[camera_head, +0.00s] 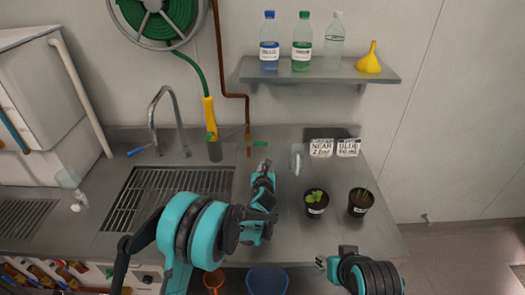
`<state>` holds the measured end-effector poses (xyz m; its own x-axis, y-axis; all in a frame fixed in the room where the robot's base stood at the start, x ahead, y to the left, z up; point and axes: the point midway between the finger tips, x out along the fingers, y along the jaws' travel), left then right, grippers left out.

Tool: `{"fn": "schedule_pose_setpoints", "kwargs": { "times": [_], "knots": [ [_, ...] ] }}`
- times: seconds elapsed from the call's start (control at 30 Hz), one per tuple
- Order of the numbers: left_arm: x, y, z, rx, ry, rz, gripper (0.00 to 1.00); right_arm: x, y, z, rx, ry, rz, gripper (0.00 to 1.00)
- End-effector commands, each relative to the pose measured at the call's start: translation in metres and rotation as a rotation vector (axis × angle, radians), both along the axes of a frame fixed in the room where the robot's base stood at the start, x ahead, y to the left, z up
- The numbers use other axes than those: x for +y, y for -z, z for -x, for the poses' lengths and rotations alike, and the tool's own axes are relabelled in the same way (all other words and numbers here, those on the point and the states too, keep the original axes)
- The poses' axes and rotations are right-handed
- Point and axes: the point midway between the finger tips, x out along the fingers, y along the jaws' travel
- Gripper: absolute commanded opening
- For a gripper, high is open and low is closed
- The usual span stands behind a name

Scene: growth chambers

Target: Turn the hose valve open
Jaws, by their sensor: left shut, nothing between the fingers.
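A green hose (196,68) runs down from a wall reel to a yellow hand piece (208,108), which hangs against the wall with a grey end below. A brown pipe (220,60) comes down the wall to the right of it, bends, and ends just above the bench. A small green lever (261,143), seemingly the hose valve handle, shows beside the pipe's lower end. My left gripper (265,166) is shut and empty, just below the lever in the picture; I cannot tell whether they touch. My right gripper (334,259) is low at the right; its jaw opening is unclear.
A hose reel (158,42) hangs on the wall. A shelf (320,77) holds bottles and a yellow funnel (369,60). The bench has a sink grid (165,195), a tap (160,110), a clear vessel (296,158), two label cards and two potted plants (316,208).

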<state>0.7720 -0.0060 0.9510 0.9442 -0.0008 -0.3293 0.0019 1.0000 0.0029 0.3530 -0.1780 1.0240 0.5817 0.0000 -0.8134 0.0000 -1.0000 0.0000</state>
Motion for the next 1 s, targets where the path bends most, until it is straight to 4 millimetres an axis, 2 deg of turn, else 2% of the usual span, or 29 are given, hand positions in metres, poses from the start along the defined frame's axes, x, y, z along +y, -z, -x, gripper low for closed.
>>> {"fn": "schedule_pose_setpoints", "kwargs": {
  "times": [0.27, 0.37, 0.73, 0.8, 1.0],
  "knots": [
    [0.001, 0.004, -0.009, 0.001, -0.002, 0.002, 0.0, 0.0, 0.003, 0.0, 0.0, 0.0, 0.0, 0.4],
    [0.001, 0.01, -0.023, 0.0, -0.003, 0.001, 0.0, 0.0, 0.008, 0.0, 0.0, 0.0, 0.0, 0.4],
    [0.001, 0.036, -0.096, 0.001, -0.002, 0.003, 0.0, 0.0, 0.029, 0.0, 0.0, 0.0, 0.0, 0.4],
    [0.0, 0.021, -0.095, 0.0, -0.001, 0.002, 0.0, 0.0, 0.031, 0.0, 0.0, 0.0, 0.0, 0.4],
    [0.0, -0.002, -0.095, 0.001, -0.002, 0.003, 0.0, 0.0, 0.035, 0.0, 0.0, 0.0, 0.0, 0.4]
  ]
}}
